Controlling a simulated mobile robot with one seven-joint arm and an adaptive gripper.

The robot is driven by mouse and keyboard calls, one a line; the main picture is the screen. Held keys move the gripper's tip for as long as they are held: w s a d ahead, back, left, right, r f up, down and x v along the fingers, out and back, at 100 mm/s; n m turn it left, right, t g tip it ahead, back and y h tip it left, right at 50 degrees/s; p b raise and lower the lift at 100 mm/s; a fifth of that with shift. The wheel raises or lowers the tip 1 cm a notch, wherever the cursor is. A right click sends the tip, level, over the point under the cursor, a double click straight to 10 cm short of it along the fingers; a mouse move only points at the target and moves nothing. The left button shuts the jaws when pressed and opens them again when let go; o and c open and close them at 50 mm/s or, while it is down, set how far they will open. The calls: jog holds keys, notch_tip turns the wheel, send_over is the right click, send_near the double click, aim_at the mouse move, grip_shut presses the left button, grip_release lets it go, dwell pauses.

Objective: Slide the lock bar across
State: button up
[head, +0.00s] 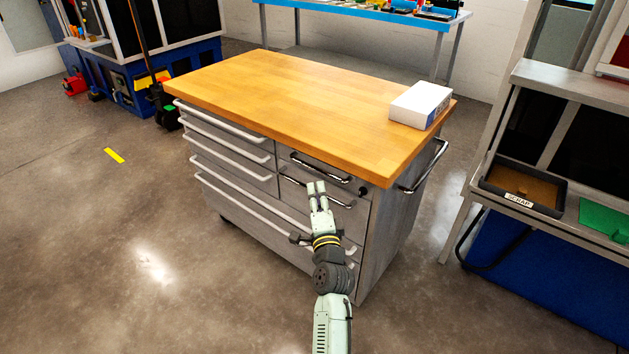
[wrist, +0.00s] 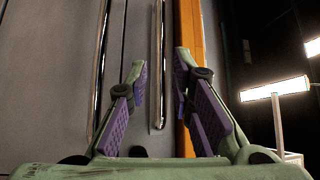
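I cannot single out the lock bar by sight. The grey tool cabinet (head: 385,238) has two shiny dark bar handles on its right-hand drawers, an upper one (head: 320,168) and a lower one (head: 316,192). A small dark round fitting (head: 363,190) sits near the upper drawer's right end. My gripper (head: 316,187) is in front of these drawers, over the lower handle in the head view. In the wrist view my gripper (wrist: 161,62) is open and empty. One bar (wrist: 158,95) shows between its fingers, another (wrist: 101,70) to their left. Contact cannot be judged.
The cabinet's wooden top (head: 290,90) overhangs the drawers and carries a white box (head: 420,104). A chrome side handle (head: 425,167) sticks out at the right. A grey bench with a scrap tray (head: 523,205) stands further right.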

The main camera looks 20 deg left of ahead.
jog(key=shift+v, duration=1.6)
